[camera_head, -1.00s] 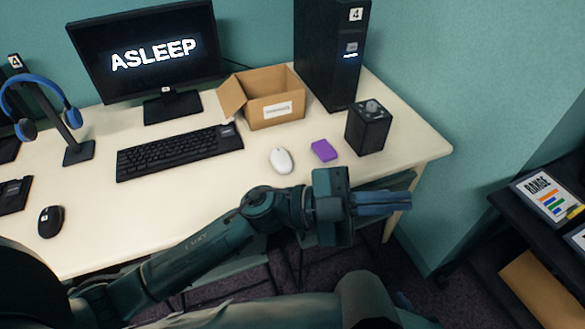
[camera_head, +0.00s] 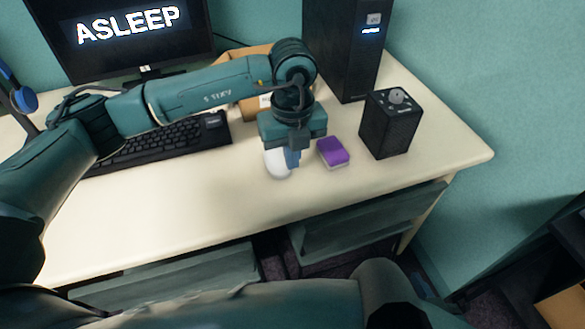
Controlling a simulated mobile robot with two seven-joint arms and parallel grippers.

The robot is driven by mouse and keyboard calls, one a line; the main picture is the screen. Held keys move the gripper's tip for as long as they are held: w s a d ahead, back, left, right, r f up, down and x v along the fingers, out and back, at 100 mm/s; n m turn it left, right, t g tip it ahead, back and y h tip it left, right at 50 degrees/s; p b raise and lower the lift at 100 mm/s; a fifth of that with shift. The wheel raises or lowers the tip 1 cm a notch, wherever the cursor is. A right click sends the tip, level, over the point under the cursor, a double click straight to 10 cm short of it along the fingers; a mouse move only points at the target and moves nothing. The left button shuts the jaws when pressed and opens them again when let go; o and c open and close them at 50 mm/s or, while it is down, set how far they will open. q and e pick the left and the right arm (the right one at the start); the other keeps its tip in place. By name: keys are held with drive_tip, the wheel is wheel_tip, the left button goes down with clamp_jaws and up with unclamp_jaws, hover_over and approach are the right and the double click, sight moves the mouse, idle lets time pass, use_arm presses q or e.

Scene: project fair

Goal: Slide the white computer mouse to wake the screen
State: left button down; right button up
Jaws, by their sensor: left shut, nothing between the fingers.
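The white computer mouse (camera_head: 276,166) lies on the cream desk, partly hidden behind my left gripper. My left gripper (camera_head: 292,160) points down at the mouse's right side with its fingers shut and nothing between them. I cannot tell whether the fingertips touch the mouse. The screen (camera_head: 125,35) at the back left shows the word ASLEEP. My right gripper is not in view.
A purple and white block (camera_head: 333,152) lies close to the right of the mouse. A black speaker-like box (camera_head: 390,124) and a black computer tower (camera_head: 343,45) stand beyond. The keyboard (camera_head: 160,143) and cardboard box (camera_head: 247,108) are partly behind my arm. The front left desk (camera_head: 150,215) is clear.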

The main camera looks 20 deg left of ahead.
sight(287, 183)
use_arm(q)
drive_tip(key=f, duration=1)
drive_tip(key=shift+s, duration=0.2)
drive_tip(key=shift+w+a+r, duration=0.1)
drive_tip(key=shift+w+a, duration=0.3)
drive_tip(key=shift+w, duration=0.2)
drive_tip(key=shift+w+a, duration=0.35)
drive_tip(key=shift+w, duration=0.2)
drive_tip(key=shift+w+a, duration=0.35)
drive_tip(key=shift+w, duration=0.2)
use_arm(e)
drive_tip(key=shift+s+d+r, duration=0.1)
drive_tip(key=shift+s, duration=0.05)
use_arm(q)
drive_tip(key=shift+w, duration=0.1)
